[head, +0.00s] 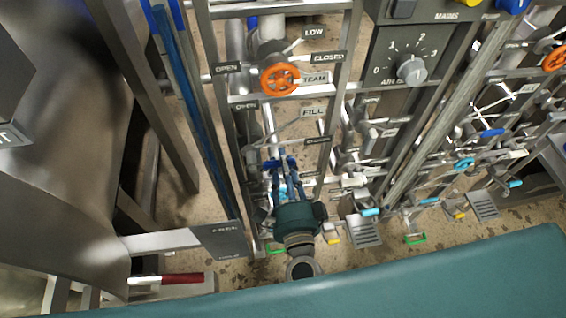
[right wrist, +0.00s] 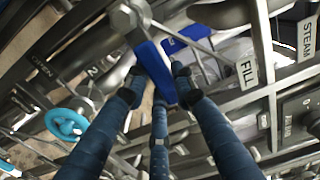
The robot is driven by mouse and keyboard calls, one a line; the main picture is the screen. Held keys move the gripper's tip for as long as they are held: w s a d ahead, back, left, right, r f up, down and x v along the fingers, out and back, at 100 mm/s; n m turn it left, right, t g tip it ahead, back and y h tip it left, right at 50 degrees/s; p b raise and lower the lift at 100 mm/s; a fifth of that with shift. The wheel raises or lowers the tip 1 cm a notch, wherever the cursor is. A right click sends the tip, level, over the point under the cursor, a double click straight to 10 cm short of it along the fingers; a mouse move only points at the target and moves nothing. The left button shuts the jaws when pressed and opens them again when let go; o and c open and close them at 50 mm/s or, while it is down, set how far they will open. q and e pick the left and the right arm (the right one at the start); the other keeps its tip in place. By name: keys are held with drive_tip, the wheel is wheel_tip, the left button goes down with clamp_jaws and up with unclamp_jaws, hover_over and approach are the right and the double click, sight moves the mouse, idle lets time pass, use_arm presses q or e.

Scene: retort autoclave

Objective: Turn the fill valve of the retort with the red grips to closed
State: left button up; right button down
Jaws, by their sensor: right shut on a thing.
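My right gripper (head: 282,164) reaches down to the valve rack at the FILL label (head: 313,112). In the right wrist view the fingertips (right wrist: 154,84) are shut on the blue lever handle (right wrist: 155,70) of the fill valve, one on each side of it. The FILL label also shows there (right wrist: 247,73), right of the handle. In the head view the gripper largely hides the handle. A red grip (head: 182,279) shows at the lower left. My left gripper is out of view.
An orange handwheel (head: 279,79) at the STEAM label sits above the fill valve. More pipes and coloured valve handles crowd the right. Upright rack posts flank the gripper closely.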

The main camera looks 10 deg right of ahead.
drive_tip(key=shift+f, duration=0.2)
drive_tip(key=c, duration=1.4)
unclamp_jaws()
drive_tip(key=shift+r, duration=0.1)
drive_tip(key=s, duration=1.2)
drive_tip(key=s+d+f+n+g+y, duration=0.1)
drive_tip(key=s+f+n+g+y, duration=0.4)
drive_tip(key=f, duration=1.2)
drive_tip(key=s+f+n+g+h, duration=0.1)
drive_tip(key=f+n+g, duration=0.2)
drive_tip(key=f+n, duration=0.95)
drive_tip(key=s+d+f+n+g+h, duration=0.1)
drive_tip(key=s+d+f+g, duration=0.2)
drive_tip(key=s+d+f, duration=0.2)
drive_tip(key=s+d+f+n+g+h, duration=0.1)
drive_tip(key=s+d+f+g, duration=0.2)
drive_tip(key=s+f, duration=0.6)
drive_tip(key=s+d+f+n+g+h, duration=0.1)
drive_tip(key=s+d+f+g+h, duration=0.1)
drive_tip(key=s+d+f, duration=0.5)
drive_tip(key=shift+s+f+g, duration=0.25)
drive_tip(key=shift+f+g, duration=0.2)
drive_tip(key=shift+g, duration=0.05)
